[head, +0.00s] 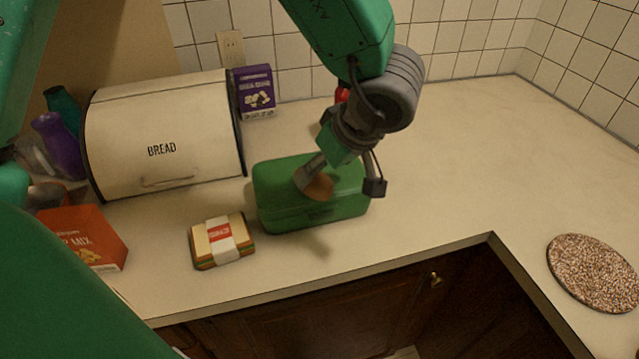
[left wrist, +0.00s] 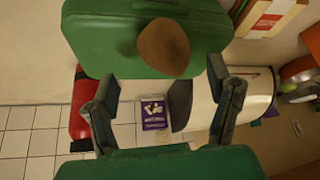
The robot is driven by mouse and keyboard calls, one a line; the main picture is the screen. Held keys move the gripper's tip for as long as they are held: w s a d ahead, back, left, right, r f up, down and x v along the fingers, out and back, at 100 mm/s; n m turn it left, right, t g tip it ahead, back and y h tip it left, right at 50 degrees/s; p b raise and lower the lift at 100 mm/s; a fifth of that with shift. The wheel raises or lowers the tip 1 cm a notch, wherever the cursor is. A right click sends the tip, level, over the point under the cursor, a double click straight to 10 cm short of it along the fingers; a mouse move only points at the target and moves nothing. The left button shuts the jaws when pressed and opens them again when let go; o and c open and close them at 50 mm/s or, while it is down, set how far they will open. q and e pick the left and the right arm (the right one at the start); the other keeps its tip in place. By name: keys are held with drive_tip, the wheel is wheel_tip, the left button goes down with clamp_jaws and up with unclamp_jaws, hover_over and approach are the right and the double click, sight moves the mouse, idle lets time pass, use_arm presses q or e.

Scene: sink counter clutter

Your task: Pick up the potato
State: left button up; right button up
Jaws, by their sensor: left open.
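The brown potato (head: 319,187) appears to lie on the lid of a green box (head: 275,185) on the counter. It also shows in the left wrist view (left wrist: 163,47), in front of the green box (left wrist: 90,40). My left gripper (head: 343,182) is over the box, with one finger overlapping the potato's edge in the head view. In the left wrist view the two fingers (left wrist: 168,90) are spread wide and empty, and the potato shows beyond the gap between their tips. Contact with the potato cannot be told. My right gripper is not in view.
A cream bread bin (head: 165,125) and a purple box (head: 254,92) stand behind. A wrapped sandwich (head: 222,240) and an orange box (head: 88,238) are left of the green box. A red object (head: 341,95) is partly hidden. A speckled round mat (head: 592,272) lies right; counter around it is clear.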

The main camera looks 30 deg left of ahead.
sight(319, 178)
use_arm(q)
drive_tip(key=shift+s+a+f, duration=0.15)
drive_tip(key=shift+a+f, duration=0.3)
drive_tip(key=shift+a, duration=0.05)
drive_tip(key=shift+s+a+f, duration=0.15)
drive_tip(key=shift+a+f, duration=0.25)
drive_tip(key=shift+a, duration=0.1)
drive_tip(key=shift+b+x, duration=0.3)
drive_tip(key=shift+x, duration=0.8)
drive_tip(key=shift+w+d+f, duration=0.1)
drive_tip(key=shift+d+f, duration=0.25)
drive_tip(key=shift+d, duration=0.05)
drive_tip(key=shift+w+d, duration=0.1)
drive_tip(key=shift+d, duration=0.15)
drive_tip(key=shift+d+r, duration=0.1)
drive_tip(key=shift+d, duration=0.2)
drive_tip(key=shift+a, duration=0.4)
drive_tip(key=c, duration=1.3)
drive_tip(key=shift+s+a, duration=0.2)
drive_tip(key=shift+a, duration=0.3)
drive_tip(key=shift+c, duration=1.1)
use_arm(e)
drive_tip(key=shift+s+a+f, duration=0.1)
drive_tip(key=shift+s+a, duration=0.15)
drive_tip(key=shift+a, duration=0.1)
